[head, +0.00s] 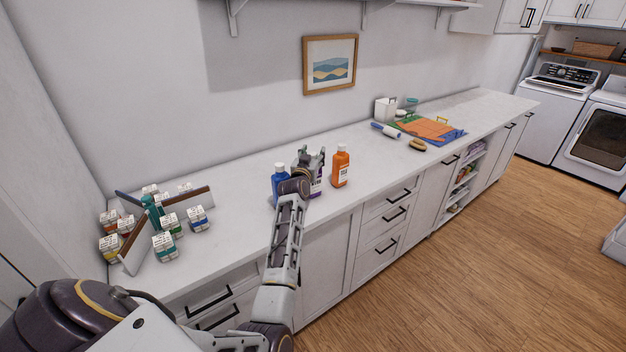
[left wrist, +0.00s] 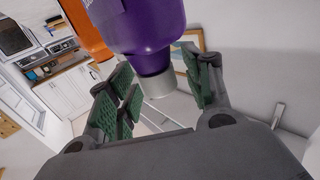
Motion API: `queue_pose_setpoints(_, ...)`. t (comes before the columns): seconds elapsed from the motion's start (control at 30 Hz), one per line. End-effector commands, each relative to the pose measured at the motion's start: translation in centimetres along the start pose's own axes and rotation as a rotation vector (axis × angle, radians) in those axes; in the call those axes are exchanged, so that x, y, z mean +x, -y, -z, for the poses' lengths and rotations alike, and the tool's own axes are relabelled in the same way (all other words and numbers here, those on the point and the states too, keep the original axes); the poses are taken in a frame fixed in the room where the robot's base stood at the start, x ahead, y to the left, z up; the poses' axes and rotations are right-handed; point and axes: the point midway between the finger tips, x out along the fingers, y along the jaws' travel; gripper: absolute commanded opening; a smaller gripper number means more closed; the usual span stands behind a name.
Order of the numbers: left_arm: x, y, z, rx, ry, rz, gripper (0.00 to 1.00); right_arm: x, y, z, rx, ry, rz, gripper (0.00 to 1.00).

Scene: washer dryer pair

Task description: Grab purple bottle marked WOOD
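The purple bottle (head: 317,181) stands on the white counter between a blue bottle (head: 279,184) and an orange bottle (head: 341,166). In the head view it is partly hidden behind my left gripper (head: 308,160), so its label cannot be read. In the left wrist view the purple bottle (left wrist: 152,28) shows upside down, its pale grey cap (left wrist: 157,84) between the green finger pads. My left gripper (left wrist: 160,92) is open around the cap and neck area, with visible gaps on both sides. My right gripper is in neither view.
The orange bottle also shows in the left wrist view (left wrist: 86,28), close beside the purple one. Small labelled boxes (head: 165,246) and a divider (head: 140,243) stand at the counter's left end. A lint roller (head: 386,131), brush (head: 417,145) and folded cloths (head: 436,128) lie farther right.

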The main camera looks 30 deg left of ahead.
Motion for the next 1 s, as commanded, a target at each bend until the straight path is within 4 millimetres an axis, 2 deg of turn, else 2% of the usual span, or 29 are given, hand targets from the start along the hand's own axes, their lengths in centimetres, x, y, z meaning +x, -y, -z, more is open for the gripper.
queue_pose_setpoints(0.03, -0.01, 0.0, 0.0, 0.0, 0.0, 0.0, 0.4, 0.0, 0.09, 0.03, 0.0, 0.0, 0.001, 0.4)
queue_pose_setpoints(0.3, -0.01, 0.0, -0.01, 0.0, 0.0, 0.0, 0.05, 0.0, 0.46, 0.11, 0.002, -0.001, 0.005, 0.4)
queue_pose_setpoints(0.37, -0.01, 0.0, -0.01, 0.0, 0.0, 0.0, 0.0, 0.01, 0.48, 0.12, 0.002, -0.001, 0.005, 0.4)
queue_pose_setpoints(1.0, 0.02, 0.0, 0.65, 0.0, -0.004, 0.0, 0.0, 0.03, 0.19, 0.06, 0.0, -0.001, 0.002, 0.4)
